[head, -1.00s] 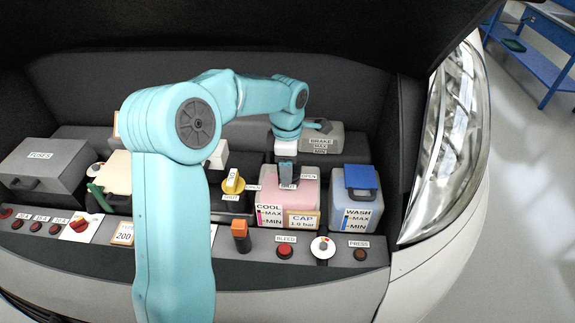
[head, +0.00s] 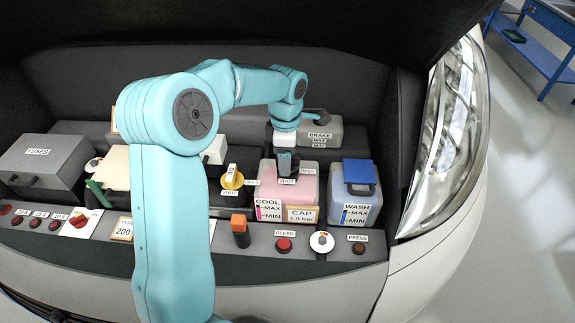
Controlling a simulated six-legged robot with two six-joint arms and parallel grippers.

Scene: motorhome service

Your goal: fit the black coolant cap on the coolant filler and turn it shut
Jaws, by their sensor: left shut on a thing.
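The coolant tank (head: 276,187) is the pink-filled box marked COOL in the middle right of the head view. My left gripper (head: 285,168) points down over the top of this tank and is shut. The black cap and the coolant filler are hidden by the fingers, so I cannot make out the cap itself or how it sits on the filler. My right gripper is not in view.
The washer tank (head: 355,205) with its blue lid (head: 360,173) stands close on the right. The brake reservoir (head: 322,132) is behind. An orange-topped post (head: 239,230) and a red BLEED button (head: 284,245) are in front.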

